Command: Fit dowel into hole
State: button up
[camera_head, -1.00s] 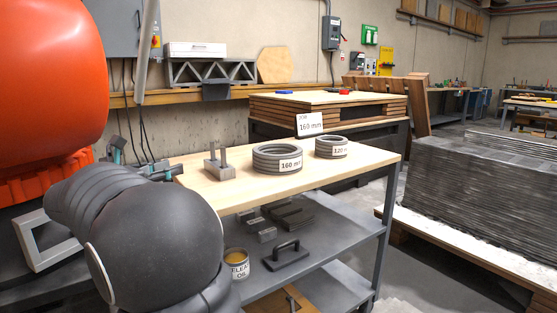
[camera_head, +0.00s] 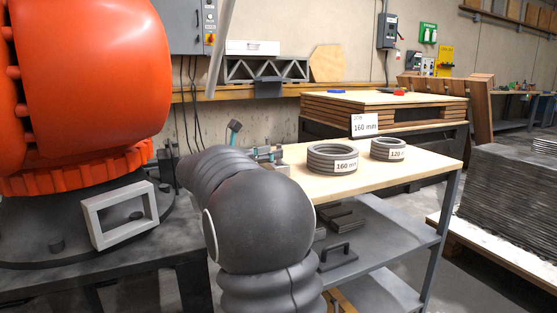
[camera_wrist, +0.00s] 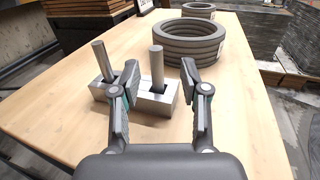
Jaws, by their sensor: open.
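In the wrist view two grey dowels stand upright in metal block pieces on the wooden table top: a left dowel (camera_wrist: 102,62) in the left block piece (camera_wrist: 103,90) and a right dowel (camera_wrist: 157,66) in the right block piece (camera_wrist: 157,100). My left finger covers the space between the pieces, so I cannot tell whether they are one block. My gripper (camera_wrist: 161,72) is open, its fingers on either side of the right dowel in the picture, with gaps on both sides. In the head view my gripper (camera_head: 266,154) is small and partly behind my arm.
The light wooden table top (camera_head: 385,172) holds a stack of grey rings marked 160 (camera_head: 331,158) and a smaller stack marked 120 (camera_head: 388,149), behind and right of the dowels. The table's front area is clear. A large orange machine (camera_head: 85,80) stands at left.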

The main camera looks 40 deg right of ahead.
aim_at(279, 145)
jog(key=d, duration=0.4)
jog(key=shift+w+d+r, duration=0.15)
jog(key=shift+w+d, duration=0.05)
jog(key=shift+w, duration=0.15)
grip_shut()
jog(key=shift+r, duration=0.15)
